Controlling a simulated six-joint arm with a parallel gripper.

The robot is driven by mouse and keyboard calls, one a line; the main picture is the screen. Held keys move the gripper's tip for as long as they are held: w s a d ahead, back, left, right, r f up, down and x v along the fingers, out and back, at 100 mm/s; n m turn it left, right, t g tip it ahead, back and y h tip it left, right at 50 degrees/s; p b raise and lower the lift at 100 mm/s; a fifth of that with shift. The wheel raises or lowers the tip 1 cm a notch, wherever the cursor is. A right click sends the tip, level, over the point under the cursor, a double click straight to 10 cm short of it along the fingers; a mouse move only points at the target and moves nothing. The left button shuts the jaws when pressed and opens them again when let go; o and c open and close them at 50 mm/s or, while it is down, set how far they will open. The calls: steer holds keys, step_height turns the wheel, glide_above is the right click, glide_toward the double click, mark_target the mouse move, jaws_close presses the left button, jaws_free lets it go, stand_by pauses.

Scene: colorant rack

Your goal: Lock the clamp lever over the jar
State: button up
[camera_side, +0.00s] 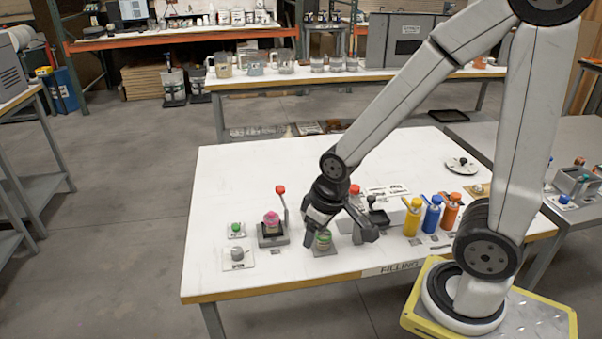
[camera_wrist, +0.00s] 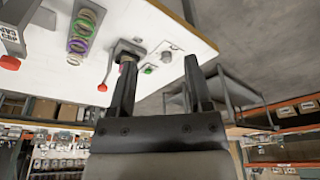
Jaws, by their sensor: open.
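A jar with pink contents (camera_side: 271,220) sits on a dark clamp base (camera_side: 273,240). Its lever, with a red knob (camera_side: 280,189), stands upright beside the jar, not lying over it. In the wrist view the clamp base (camera_wrist: 131,48) and red knob (camera_wrist: 102,87) show left of centre; the jar is mostly hidden by a finger. My gripper (camera_side: 339,240) is open, right of that clamp, with its fingers spread over the table. It also shows in the wrist view (camera_wrist: 161,62), empty and apart from the lever. A second red-knobbed lever (camera_side: 355,189) stands behind my gripper.
A green button (camera_side: 236,227) and a grey knob (camera_side: 237,253) lie left. Yellow (camera_side: 412,217), blue (camera_side: 432,214) and orange bottles (camera_side: 450,211) stand right. The back-left tabletop is clear.

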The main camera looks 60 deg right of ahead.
steer(key=shift+w+d+m, duration=0.2)
steer(key=shift+w+m, duration=0.1)
steer(key=shift+w, duration=0.1)
steer(key=c, duration=0.7)
steer(key=w+d+m, duration=0.2)
steer(key=w, duration=0.1)
steer(key=w+d+m, duration=0.2)
steer(key=w, duration=0.1)
steer(key=w+d+m, duration=0.2)
steer(key=w, duration=0.1)
steer(key=shift+d+r+m+g, duration=0.15)
steer(key=shift+r+m+g, duration=0.25)
jaws_close()
steer(key=w+d+f+m+y, duration=0.1)
steer(key=w+d+m+y, duration=0.1)
steer(key=w+d+m, duration=0.3)
steer(key=w+d+f+m+y, duration=0.1)
steer(key=w+d+m, duration=0.4)
steer(key=d+m, duration=0.6)
steer(key=shift+d+f+y, duration=0.3)
steer(key=shift+d+y, duration=0.1)
steer(key=shift+d, duration=3.95)
